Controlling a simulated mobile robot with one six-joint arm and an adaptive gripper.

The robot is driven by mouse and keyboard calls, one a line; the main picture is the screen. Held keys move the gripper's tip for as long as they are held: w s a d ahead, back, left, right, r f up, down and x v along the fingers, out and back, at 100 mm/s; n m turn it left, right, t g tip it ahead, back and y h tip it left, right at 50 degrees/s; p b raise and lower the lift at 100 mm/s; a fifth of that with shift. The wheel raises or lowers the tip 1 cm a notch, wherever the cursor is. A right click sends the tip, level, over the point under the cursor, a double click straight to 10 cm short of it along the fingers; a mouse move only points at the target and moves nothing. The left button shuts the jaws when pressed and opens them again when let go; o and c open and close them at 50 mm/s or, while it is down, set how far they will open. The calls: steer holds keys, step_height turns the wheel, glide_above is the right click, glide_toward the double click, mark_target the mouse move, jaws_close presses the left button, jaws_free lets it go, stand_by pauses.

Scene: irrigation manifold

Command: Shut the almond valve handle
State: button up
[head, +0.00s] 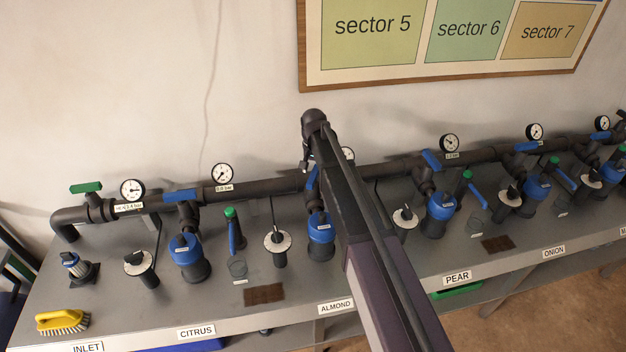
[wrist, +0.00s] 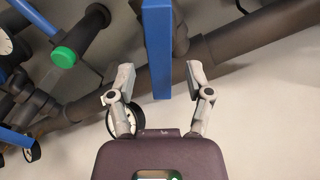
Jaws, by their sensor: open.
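The almond valve handle is a flat blue bar (wrist: 158,45). In the wrist view it stands upright in the picture, at an angle to the dark pipe behind it. In the head view the handle (head: 312,178) shows only in part beside my arm, above the blue-capped almond unit (head: 320,228) and the ALMOND label (head: 336,306). My gripper (wrist: 160,74) is open, with one finger on each side of the handle's lower end. Gaps show on both sides, so neither finger seems to touch it. In the head view my gripper (head: 307,157) is small and dark, partly hidden by my arm.
The citrus blue handle (head: 181,196) lies along the pipe. A green-tipped lever (wrist: 66,56) is left of my gripper. A yellow brush (head: 62,321) lies front left.

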steer(key=shift+f+b, duration=0.8)
steer(key=shift+f, duration=0.3)
jaws_close()
